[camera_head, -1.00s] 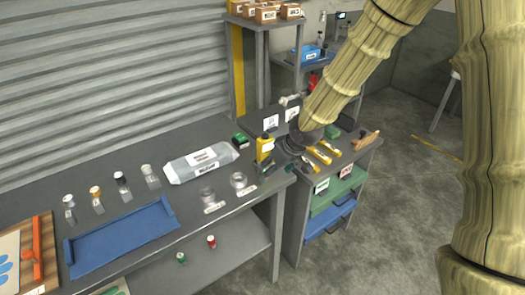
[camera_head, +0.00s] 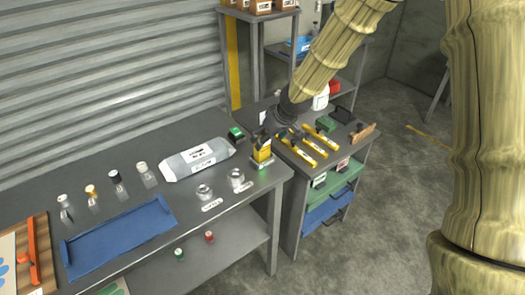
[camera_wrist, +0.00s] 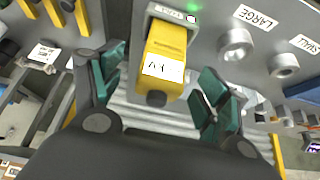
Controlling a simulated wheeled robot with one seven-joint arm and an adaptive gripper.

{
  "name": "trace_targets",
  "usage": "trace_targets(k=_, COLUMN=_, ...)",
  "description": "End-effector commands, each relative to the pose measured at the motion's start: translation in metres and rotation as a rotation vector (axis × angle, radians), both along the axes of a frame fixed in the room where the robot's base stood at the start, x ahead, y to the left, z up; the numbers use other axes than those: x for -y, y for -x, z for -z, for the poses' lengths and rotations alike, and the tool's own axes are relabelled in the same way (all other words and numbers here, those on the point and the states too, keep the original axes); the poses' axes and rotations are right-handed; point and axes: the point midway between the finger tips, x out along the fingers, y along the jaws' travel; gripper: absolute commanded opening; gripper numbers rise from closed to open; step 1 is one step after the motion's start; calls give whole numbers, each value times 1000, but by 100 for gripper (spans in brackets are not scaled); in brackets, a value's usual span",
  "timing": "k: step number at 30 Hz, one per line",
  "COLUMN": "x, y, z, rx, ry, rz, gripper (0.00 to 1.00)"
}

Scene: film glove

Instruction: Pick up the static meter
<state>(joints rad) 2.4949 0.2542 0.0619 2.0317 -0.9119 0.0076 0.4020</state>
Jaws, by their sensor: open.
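The static meter, as I take it, is a yellow device (camera_head: 262,151) with a white label and a dark end. It stands upright in a small holder at the right end of the grey bench. In the wrist view the yellow body (camera_wrist: 166,45) lies between the two green-padded fingers of my gripper (camera_wrist: 158,82), with a gap on each side. The holder (camera_wrist: 172,13) shows a lit green spot. My gripper is open and empty, just above and behind the meter; in the head view the arm partly hides it.
Several yellow tools (camera_head: 322,143) lie on the cabinet to the right. A blue tray (camera_head: 120,232) is at the left.

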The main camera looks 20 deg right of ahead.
Motion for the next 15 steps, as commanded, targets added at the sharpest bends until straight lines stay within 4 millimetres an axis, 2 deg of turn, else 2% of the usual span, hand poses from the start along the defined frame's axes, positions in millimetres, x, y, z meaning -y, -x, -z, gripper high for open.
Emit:
trace_targets(k=5, x=-2, y=-3, z=4, rx=0, ry=1, rz=0, gripper=75)
trace_targets(k=15, x=-10, y=-18, z=31, rx=-2, ry=3, rz=1, gripper=75)
